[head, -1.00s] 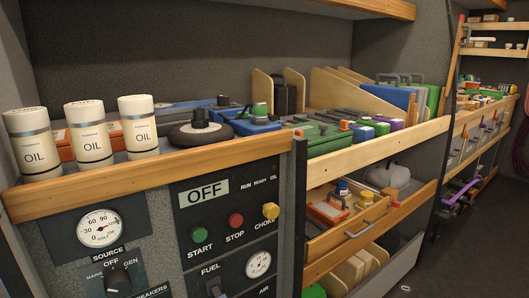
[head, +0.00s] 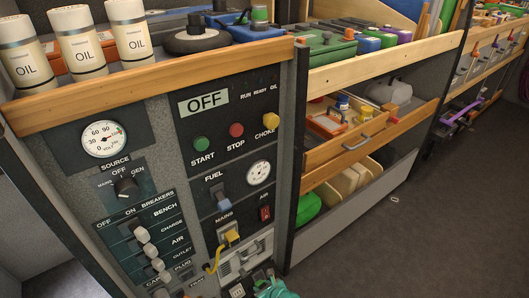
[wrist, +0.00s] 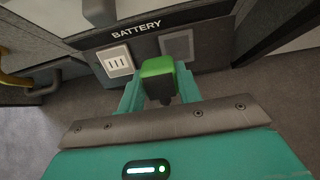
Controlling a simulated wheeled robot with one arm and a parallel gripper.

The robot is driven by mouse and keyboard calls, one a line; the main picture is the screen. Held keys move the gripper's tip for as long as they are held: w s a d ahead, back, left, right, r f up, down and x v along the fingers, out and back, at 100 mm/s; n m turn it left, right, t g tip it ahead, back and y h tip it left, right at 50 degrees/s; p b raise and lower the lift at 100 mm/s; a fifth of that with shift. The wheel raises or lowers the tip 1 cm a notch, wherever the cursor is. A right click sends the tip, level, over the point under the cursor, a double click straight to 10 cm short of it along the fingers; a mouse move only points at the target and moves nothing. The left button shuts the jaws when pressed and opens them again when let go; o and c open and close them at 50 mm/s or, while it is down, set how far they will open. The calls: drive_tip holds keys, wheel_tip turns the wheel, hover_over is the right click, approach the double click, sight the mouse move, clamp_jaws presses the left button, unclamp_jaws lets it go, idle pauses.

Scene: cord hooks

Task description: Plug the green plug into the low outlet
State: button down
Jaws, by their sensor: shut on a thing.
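My gripper (wrist: 157,92) is teal and shut on the green plug (wrist: 158,68), which sits between the fingers in the wrist view. A white outlet (wrist: 117,61) with dark slots is on the dark BATTERY panel, ahead and to the left of the plug. A grey square plate (wrist: 177,47) is to its right, partly behind the plug. I cannot tell how far the plug is from the panel. In the head view my gripper (head: 275,288) shows only at the bottom edge, in front of the low panel; the plug is hard to make out there.
A yellow plug with a yellow cord (head: 228,238) sits at the MAINS socket, above and left of my gripper. Breaker switches (head: 145,243) are farther left. A dark post (head: 293,150) and a shelf unit (head: 350,230) stand to the right. Open floor (head: 420,220) lies right.

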approach(238, 292)
drive_tip(key=shift+p+x, duration=0.35)
drive_tip(key=shift+x, duration=0.7)
idle(0.8)
drive_tip(key=shift+a+f, duration=0.1)
drive_tip(key=shift+f, duration=0.05)
idle(0.3)
drive_tip(key=shift+w+a+f+b, duration=0.15)
drive_tip(key=shift+w+f+b, duration=0.1)
drive_tip(key=shift+b, duration=0.25)
drive_tip(key=shift+b+x, duration=1.8)
drive_tip(key=shift+b, duration=0.2)
idle(0.5)
drive_tip(key=c, duration=0.9)
unclamp_jaws()
drive_tip(key=shift+s+r, duration=0.1)
drive_tip(key=shift+r, duration=0.05)
